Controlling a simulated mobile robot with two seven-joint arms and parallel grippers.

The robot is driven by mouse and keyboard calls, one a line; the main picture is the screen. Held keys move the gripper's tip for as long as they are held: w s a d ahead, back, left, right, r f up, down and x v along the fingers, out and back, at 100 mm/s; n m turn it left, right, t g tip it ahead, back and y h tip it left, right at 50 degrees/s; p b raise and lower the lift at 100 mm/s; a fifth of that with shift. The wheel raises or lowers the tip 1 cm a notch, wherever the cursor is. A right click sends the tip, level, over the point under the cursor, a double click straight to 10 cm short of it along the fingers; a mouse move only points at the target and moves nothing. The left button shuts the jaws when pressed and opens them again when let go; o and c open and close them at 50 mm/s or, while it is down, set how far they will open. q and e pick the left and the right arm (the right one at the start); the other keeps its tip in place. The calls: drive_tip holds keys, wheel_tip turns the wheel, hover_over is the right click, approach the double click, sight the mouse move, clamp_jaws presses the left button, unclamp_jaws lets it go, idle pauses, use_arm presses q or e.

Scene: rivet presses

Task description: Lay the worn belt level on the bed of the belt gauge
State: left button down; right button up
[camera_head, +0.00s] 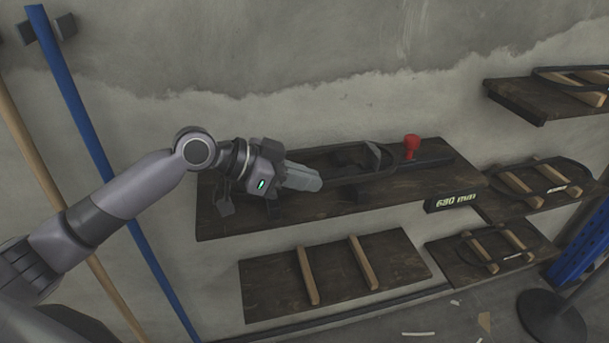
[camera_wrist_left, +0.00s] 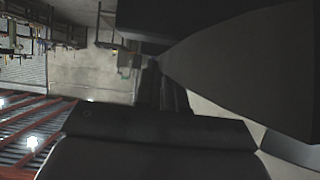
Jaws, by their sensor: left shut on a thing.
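The belt gauge stands on a dark wooden shelf. It has a dark bed (camera_head: 400,172), a red knob (camera_head: 411,146) and a display (camera_head: 455,201) that seems to read 680 mm. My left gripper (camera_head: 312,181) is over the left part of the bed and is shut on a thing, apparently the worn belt. A dark band (camera_head: 375,158) shows beyond the fingertips, but belt and gauge are both black and hard to tell apart. I cannot tell whether the belt lies level. In the left wrist view dark fingers (camera_wrist_left: 160,128) hide most of it. My right gripper is out of view.
A lower shelf (camera_head: 275,292) carries two bare wooden bars (camera_head: 362,262). Shelves at the right hold dark belts around wooden bars (camera_head: 520,190). A blue pole (camera_head: 75,100) leans at the left. A blue rack post (camera_head: 580,245) and a dark round stand (camera_head: 550,318) are at the right.

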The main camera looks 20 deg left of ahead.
use_arm(q)
drive_tip(key=c, duration=1.1)
unclamp_jaws()
drive_tip(key=shift+c, duration=0.2)
drive_tip(key=shift+a, duration=0.15)
drive_tip(key=b+v, duration=0.1)
drive_tip(key=v, duration=0.4)
drive_tip(key=shift+s+a, duration=0.15)
drive_tip(key=shift+s, duration=0.05)
drive_tip(key=shift+v, duration=0.75)
drive_tip(key=shift+r, duration=0.15)
